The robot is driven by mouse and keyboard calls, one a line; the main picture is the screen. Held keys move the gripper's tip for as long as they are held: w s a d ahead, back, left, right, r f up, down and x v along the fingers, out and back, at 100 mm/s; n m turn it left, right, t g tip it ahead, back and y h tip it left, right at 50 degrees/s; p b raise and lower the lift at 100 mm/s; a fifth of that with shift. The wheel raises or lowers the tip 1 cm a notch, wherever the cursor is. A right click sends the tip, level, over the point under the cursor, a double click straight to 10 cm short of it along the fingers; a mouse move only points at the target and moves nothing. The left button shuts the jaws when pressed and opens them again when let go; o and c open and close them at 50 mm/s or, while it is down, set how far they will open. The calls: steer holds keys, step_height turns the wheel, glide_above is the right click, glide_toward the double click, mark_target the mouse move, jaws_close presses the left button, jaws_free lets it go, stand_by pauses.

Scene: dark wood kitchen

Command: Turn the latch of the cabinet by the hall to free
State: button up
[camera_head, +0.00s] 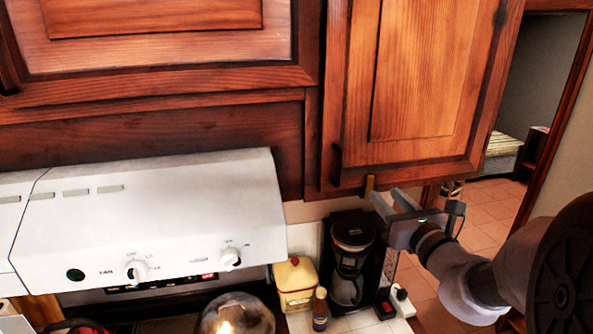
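The wooden cabinet by the hall (420,75) hangs at the upper right, and its door looks shut. A small brass-coloured latch (369,187) stands roughly upright at the lower edge of that cabinet, left of the door's middle. My gripper (391,199) comes in from the right, just below the cabinet. Its two fingers are spread apart and point up and left towards the latch. I see nothing between them. The fingertips are close to the latch, a little right of and below it; I cannot tell whether they touch.
A white range hood (150,220) fills the left, under other cabinets (150,50). Below my gripper, the counter holds a coffee maker (350,260), a cream canister (295,283) and a small bottle (320,310). The tiled hall floor (485,215) is open at the right.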

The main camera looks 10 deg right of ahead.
mark_target(372, 183)
steer(key=w, duration=0.5)
steer(key=shift+w+a+p, duration=0.2)
steer(key=shift+a+p, duration=0.1)
steer(key=shift+w+d, duration=0.1)
jaws_close()
